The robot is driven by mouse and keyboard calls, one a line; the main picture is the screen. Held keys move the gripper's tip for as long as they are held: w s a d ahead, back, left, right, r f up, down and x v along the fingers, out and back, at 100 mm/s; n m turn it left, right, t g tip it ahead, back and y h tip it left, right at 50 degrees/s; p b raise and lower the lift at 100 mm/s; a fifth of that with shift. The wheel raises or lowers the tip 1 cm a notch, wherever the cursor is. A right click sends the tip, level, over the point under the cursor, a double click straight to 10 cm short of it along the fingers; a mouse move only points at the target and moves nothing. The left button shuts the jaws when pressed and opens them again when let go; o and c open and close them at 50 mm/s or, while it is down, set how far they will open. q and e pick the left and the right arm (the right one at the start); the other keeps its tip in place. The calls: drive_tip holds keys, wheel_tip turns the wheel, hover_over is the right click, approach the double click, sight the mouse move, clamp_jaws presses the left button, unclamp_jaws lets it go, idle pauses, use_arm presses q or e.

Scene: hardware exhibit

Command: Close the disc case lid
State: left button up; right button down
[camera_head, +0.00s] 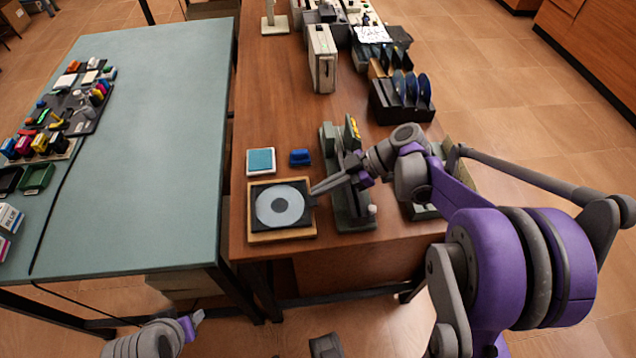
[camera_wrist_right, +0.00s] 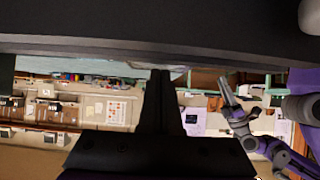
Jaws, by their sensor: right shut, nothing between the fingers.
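The disc case (camera_head: 309,204) lies on a wooden base near the front left of the brown table, its black tray and pale grey disc (camera_head: 279,206) facing up. I cannot make out a separate lid in the head view. My right gripper (camera_head: 314,191) is shut and empty, its fingertips at the case's right edge; I cannot tell whether they touch it. In the right wrist view its dark fingers (camera_wrist_right: 163,76) are together, below a wide dark band I cannot identify. Part of my left arm shows at the lower left of the head view; its gripper's state is unclear.
A teal-topped square (camera_head: 261,161) and a blue block (camera_head: 300,157) lie behind the case. A grey-green fixture (camera_head: 352,205) stands right of it, under my right arm. A black rack (camera_head: 388,104) with blue discs is farther back. The teal table's (camera_head: 160,170) near part is mostly clear.

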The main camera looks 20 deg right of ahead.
drive_tip(key=shift+d+f+b, duration=0.2)
drive_tip(key=shift+f+b, duration=0.1)
drive_tip(key=shift+f, duration=0.5)
drive_tip(key=shift+a+f, duration=0.3)
drive_tip(key=shift+a, duration=0.35)
drive_tip(key=v, duration=1.1)
drive_tip(key=shift+r+p, duration=0.1)
drive_tip(key=shift+p, duration=0.3)
